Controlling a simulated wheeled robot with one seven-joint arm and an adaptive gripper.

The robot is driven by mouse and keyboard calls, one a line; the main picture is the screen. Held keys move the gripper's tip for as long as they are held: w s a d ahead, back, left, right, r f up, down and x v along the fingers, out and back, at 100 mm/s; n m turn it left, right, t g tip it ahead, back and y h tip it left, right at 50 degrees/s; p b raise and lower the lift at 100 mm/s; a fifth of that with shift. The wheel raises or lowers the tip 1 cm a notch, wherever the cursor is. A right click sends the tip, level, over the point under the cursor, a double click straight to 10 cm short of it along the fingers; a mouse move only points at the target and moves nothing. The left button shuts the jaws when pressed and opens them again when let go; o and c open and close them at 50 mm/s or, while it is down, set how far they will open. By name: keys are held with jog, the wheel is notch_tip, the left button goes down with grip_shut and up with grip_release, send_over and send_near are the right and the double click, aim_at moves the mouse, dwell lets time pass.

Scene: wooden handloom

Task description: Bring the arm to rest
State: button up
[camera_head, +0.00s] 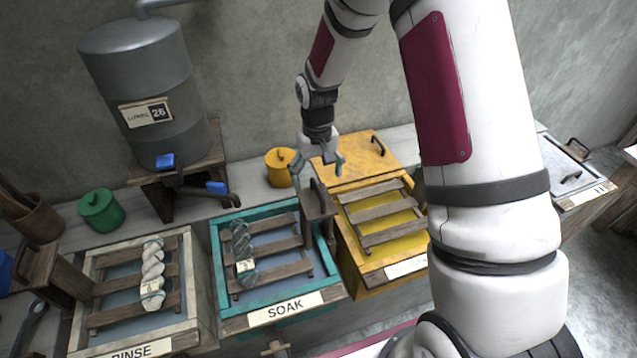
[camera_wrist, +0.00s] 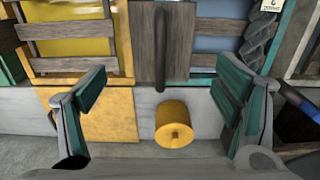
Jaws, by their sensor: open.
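My gripper (camera_head: 318,161) hangs below my raised white arm, above the back of the vats near the border of the teal and yellow ones. In the wrist view my gripper (camera_wrist: 163,95) is open, its two teal-padded fingers wide apart with nothing held between them. A yellow lidded pot (camera_wrist: 175,124) shows beyond and between the fingers; in the head view the pot (camera_head: 281,167) stands left of my gripper. A wooden post with a handle (camera_head: 319,203) stands just below my gripper; whether they touch I cannot tell.
The teal SOAK vat (camera_head: 217,262) holds a grey-teal skein (camera_head: 241,243). The RINSE vat (camera_head: 198,262) holds a pale skein (camera_head: 153,268). The yellow vat (camera_head: 376,281) has a rack and its lid (camera_head: 352,158) behind. A grey tank (camera_head: 150,92) and a green pot (camera_head: 101,209) stand left.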

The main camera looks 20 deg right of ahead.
jog(key=shift+r, duration=0.65)
